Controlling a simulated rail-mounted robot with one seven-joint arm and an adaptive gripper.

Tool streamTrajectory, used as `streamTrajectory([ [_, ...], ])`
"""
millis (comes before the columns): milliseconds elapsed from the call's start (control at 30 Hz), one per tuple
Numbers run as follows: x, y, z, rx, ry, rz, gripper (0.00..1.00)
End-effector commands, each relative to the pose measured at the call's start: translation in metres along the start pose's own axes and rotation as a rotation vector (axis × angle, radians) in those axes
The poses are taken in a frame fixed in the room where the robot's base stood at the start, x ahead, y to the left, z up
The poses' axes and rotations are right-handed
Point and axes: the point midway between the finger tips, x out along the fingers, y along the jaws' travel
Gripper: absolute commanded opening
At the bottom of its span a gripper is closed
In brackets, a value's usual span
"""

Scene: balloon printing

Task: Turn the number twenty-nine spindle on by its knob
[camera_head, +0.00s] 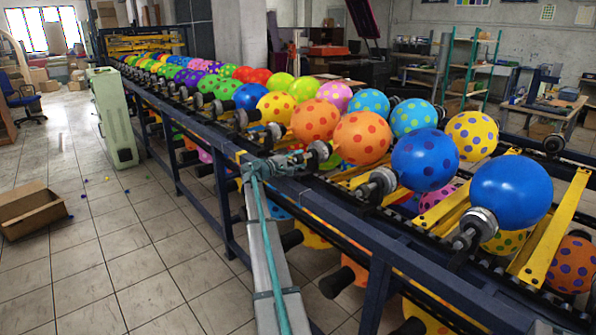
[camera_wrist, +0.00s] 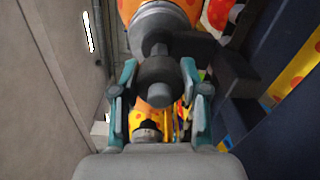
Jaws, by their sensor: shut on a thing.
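My gripper (camera_wrist: 160,68) is at the near side of the balloon machine, its two teal fingers on either side of a dark grey round knob (camera_wrist: 158,90) and shut on it. The knob is at the end of a spindle that carries an orange balloon, partly seen at the top of the wrist view (camera_wrist: 160,12). In the head view my gripper (camera_head: 262,166) is at the machine's near rail, seemingly by the spindle of the large orange spotted balloon (camera_head: 362,138). The contact is hard to make out there. No spindle number is legible.
Neighbouring spindles hold a blue spotted balloon (camera_head: 425,160) and a plain blue one (camera_head: 511,193) to the right. Rows of balloons run back left. The dark blue frame rail (camera_head: 345,225) runs beside my arm. A cardboard box (camera_head: 32,213) lies on the tiled floor at left.

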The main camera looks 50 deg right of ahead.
Motion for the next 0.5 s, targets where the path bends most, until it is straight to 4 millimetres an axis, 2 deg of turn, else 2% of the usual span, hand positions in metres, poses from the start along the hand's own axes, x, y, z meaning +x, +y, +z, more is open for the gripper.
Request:
streamTrajectory([
  [33,-0.0001,-0.0063,-0.001,0.041,-0.001,0.001,0.1],
  [300,-0.0001,-0.0045,-0.0007,0.235,-0.001,0.0,0.1],
  [500,-0.0002,-0.0027,-0.0002,0.319,-0.001,0.0,0.09],
])
